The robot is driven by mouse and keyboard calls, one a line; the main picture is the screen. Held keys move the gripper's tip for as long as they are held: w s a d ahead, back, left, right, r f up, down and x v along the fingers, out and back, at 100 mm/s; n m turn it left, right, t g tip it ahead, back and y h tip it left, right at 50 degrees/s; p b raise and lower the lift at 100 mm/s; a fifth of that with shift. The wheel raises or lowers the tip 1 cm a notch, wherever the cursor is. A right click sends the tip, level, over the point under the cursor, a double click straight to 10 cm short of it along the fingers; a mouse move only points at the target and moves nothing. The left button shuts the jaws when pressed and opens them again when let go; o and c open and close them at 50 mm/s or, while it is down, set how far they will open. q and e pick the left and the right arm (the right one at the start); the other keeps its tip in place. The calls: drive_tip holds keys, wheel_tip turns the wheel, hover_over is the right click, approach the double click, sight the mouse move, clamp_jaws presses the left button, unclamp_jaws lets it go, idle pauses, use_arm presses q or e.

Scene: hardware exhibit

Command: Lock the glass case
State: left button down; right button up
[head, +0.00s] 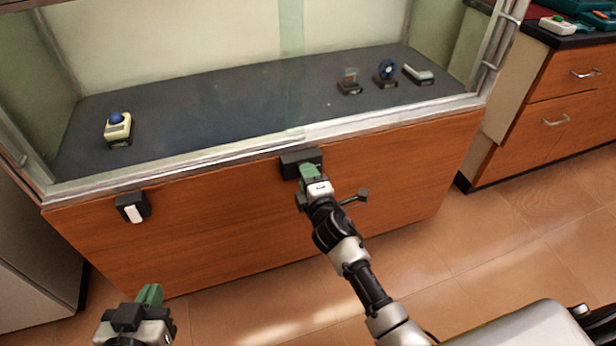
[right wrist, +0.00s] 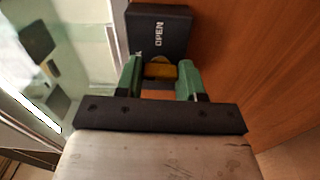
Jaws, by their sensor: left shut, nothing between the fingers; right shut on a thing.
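The glass case (head: 230,152) stands on a wooden cabinet in the head view, with its sliding glass front facing me. A black lock box (head: 292,163) is on the cabinet front just below the glass. The right wrist view shows this lock box (right wrist: 165,22) with the word OPEN and a yellow-orange knob (right wrist: 160,71). My right gripper (right wrist: 160,82) is shut on the knob, with a green finger on each side; it also shows in the head view (head: 309,172). My left gripper (head: 150,294) is shut and empty at the lower left, away from the case.
A second black box with a white tab (head: 133,209) is on the cabinet front at the left. Several small exhibits, among them a cream one with a blue dome (head: 118,124), stand inside the case. A wooden drawer unit (head: 560,85) stands at the right. The tiled floor in front is clear.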

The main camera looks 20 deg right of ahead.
drive_tip(key=shift+n, duration=0.3)
idle(0.4)
drive_tip(key=o, duration=0.9)
use_arm(q)
drive_tip(key=s+f+g, duration=0.1)
drive_tip(key=s+a+f+g+p, duration=0.1)
drive_tip(key=s+f+g+y, duration=0.1)
drive_tip(key=shift+a+f+g, duration=0.2)
drive_tip(key=shift+a+g, duration=0.05)
drive_tip(key=shift+g, duration=0.05)
use_arm(e)
drive_tip(key=s, duration=1)
drive_tip(key=shift+s+d, duration=0.15)
drive_tip(key=shift+s, duration=0.25)
